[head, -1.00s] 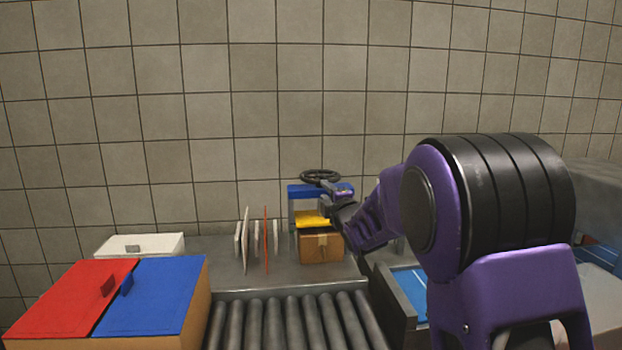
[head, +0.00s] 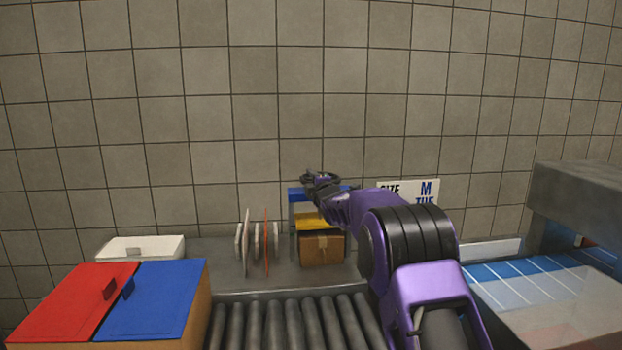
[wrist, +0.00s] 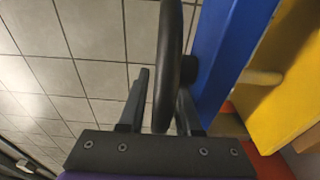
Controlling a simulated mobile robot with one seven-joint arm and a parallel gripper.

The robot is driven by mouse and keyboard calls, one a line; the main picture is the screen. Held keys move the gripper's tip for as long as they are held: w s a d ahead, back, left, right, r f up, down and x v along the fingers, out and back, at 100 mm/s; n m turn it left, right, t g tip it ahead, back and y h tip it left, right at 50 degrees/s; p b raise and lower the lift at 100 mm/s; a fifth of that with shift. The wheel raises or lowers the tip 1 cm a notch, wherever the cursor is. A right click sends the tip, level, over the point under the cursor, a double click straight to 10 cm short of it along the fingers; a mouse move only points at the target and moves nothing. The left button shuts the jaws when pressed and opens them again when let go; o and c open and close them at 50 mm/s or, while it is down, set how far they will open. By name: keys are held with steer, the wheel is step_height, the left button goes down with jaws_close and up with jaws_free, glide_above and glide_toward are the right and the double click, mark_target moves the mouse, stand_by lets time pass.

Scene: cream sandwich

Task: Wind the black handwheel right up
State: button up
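The black handwheel (wrist: 172,50) fills the upper middle of the wrist view, seen nearly edge-on, its hub against a blue beam (wrist: 228,45). My gripper (wrist: 163,84) has its two fingers on either side of the wheel's rim. A gap shows between the left finger and the rim; the right finger is closer, and I cannot tell if it touches. In the head view my gripper (head: 322,182) is at the handwheel on top of the blue beam (head: 296,194), and hides much of the wheel. A yellow part (head: 309,221) is below the beam.
A cardboard box (head: 320,249) stands under the yellow part. Upright discs and plates (head: 247,245) stand to its left. A roller conveyor (head: 290,320) lies in front. Red (head: 75,295) and blue (head: 155,295) lids are at front left; a grey housing (head: 575,195) is at right.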

steer(key=shift+w+a, duration=0.1)
steer(key=shift+w, duration=0.15)
jaws_close()
steer(key=shift+r+n+y+p, duration=0.3)
steer(key=shift+y+p, duration=0.2)
steer(key=shift+p, duration=0.55)
steer(key=y+p, duration=0.1)
steer(key=n+g+y+p, duration=0.1)
steer(key=p, duration=0.1)
steer(key=shift+s+r+n, duration=0.15)
steer(key=shift+s+n, duration=0.1)
steer(key=shift+n, duration=0.05)
steer(key=shift+s+n+g+y+p, duration=0.1)
steer(key=shift+n+g+y+p, duration=0.3)
steer(key=shift+p, duration=0.65)
steer(key=shift+f+y, duration=0.4)
